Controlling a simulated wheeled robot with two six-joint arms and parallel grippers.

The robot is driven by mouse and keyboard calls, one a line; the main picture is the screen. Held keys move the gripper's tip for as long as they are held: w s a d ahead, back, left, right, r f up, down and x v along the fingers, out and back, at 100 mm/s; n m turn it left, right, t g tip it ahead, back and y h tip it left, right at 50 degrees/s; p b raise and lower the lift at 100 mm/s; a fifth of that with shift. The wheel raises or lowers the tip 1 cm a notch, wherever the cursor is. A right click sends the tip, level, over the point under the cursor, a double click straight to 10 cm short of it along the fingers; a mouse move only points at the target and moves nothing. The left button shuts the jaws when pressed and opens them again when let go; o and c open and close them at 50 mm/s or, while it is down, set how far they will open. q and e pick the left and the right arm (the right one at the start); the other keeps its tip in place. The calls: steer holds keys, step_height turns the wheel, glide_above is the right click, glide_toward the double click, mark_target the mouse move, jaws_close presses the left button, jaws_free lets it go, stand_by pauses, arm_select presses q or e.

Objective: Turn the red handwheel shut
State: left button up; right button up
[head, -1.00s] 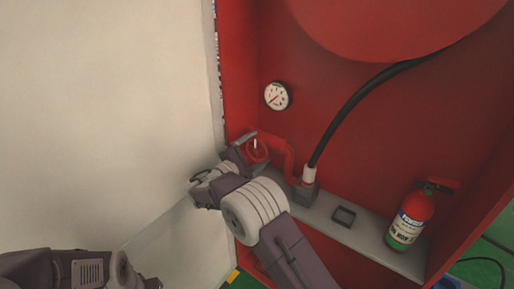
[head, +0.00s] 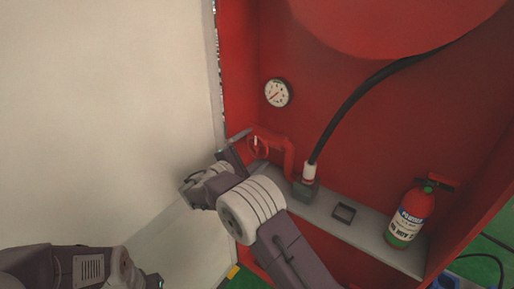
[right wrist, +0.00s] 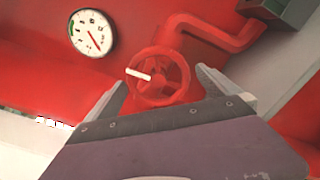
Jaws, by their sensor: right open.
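The red handwheel (head: 259,147) sits on a red pipe in the left corner of the red cabinet. In the right wrist view the handwheel (right wrist: 177,66) shows its round rim, spokes and a white peg at its left side. My right gripper (head: 243,152) is open just in front of it. In the right wrist view its two fingers stand left and right of the wheel. I cannot tell whether they touch it. My left arm shows at the lower left, with its gripper out of view.
A pressure gauge (head: 278,93) hangs above the wheel. A black hose (head: 345,112) runs up from a fitting on the grey shelf (head: 375,238). A small dark square tray (head: 344,212) and a fire extinguisher (head: 411,216) are further right. A pale panel (head: 110,120) fills the left.

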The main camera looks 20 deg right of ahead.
steer(key=v, duration=0.7)
steer(key=shift+a, duration=0.2)
steer(key=shift+s, duration=0.1)
